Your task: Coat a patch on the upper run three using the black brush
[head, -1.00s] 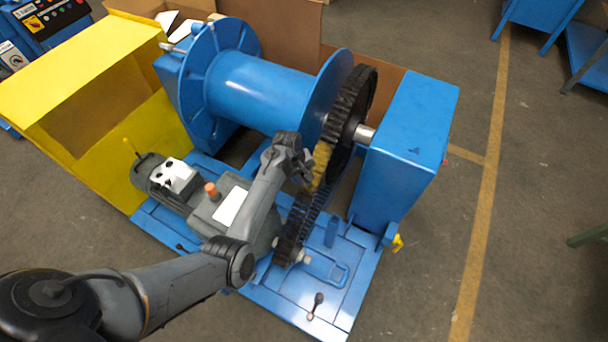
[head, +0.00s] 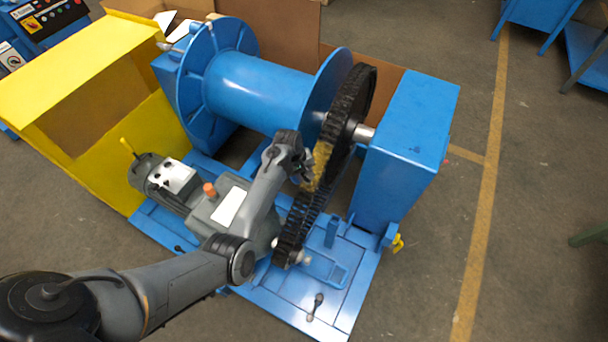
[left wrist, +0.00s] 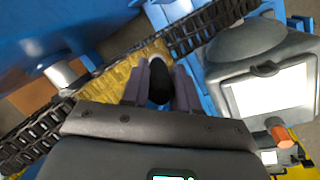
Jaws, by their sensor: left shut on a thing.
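The black chain (head: 299,215) runs from a small lower sprocket up to the large dark sprocket wheel (head: 349,105). A yellowish patch (head: 321,162) covers a stretch of the upper run, and it shows large in the left wrist view (left wrist: 105,88). My left gripper (head: 305,166) is over the chain beside this patch. In the left wrist view its fingers (left wrist: 159,88) are shut on the black brush (left wrist: 158,84). The brush's tip points at the chain by the patch's end; whether its bristles touch is hidden. My right gripper is out of view.
The blue winch drum (head: 258,90) and a blue housing (head: 413,125) flank the chain. A grey motor and gearbox (head: 222,205) sit to the left under my arm. An open yellow guard (head: 75,75) stands behind.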

